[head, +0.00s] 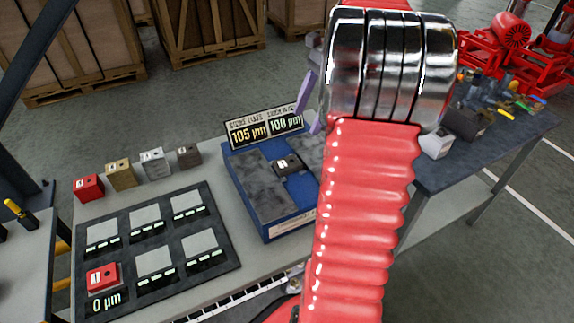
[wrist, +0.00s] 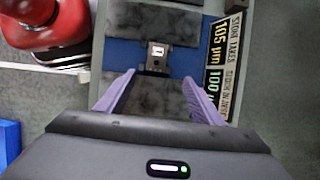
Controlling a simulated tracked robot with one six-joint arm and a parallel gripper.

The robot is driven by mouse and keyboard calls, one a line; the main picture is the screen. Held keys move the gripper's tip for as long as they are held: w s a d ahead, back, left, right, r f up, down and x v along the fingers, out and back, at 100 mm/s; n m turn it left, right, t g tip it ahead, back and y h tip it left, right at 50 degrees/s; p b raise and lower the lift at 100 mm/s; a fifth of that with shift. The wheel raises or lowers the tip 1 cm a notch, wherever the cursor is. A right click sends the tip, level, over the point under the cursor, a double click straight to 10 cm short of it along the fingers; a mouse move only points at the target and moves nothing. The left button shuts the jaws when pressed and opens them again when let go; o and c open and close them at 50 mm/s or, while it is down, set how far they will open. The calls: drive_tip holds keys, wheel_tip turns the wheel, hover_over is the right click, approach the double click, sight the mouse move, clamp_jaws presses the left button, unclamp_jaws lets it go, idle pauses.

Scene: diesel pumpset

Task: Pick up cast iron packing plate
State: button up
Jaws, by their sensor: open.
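A small dark grey block with a white label (head: 287,163) sits in the gap between two grey stone slabs on a blue fixture (head: 290,228); it also shows in the wrist view (wrist: 157,55). A similar dark brownish block (head: 188,155) stands at the right end of a row on the bench. Labels are too small to read, so I cannot tell which is the cast iron plate. My gripper (wrist: 159,77) is open and empty, its purple fingers spread over the fixture, with the labelled block between and just beyond the tips. In the head view my arm hides most of the gripper.
Red (head: 89,188), brass (head: 120,172) and silver (head: 155,163) blocks complete the row. A black tray (head: 225,250) has several pads, one holding a red block by a "0 µm" display. A sign (head: 264,127) reading 105 and 100 µm stands behind the fixture.

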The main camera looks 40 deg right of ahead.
approach(288, 162)
drive_tip(key=f, duration=0.2)
drive_tip(key=w+f, duration=0.1)
drive_tip(key=shift+a, duration=0.25)
drive_tip(key=shift+s, duration=0.1)
drive_tip(key=shift+s+a+x, duration=0.15)
drive_tip(key=shift+x, duration=1.15)
drive_tip(key=shift+s+a+x, duration=0.1)
drive_tip(key=shift+s+x, duration=0.05)
drive_tip(key=shift+x, duration=1.1)
drive_tip(key=shift+r, duration=0.1)
drive_tip(key=shift+c, duration=0.2)
clamp_jaws()
drive_tip(key=shift+r, duration=0.1)
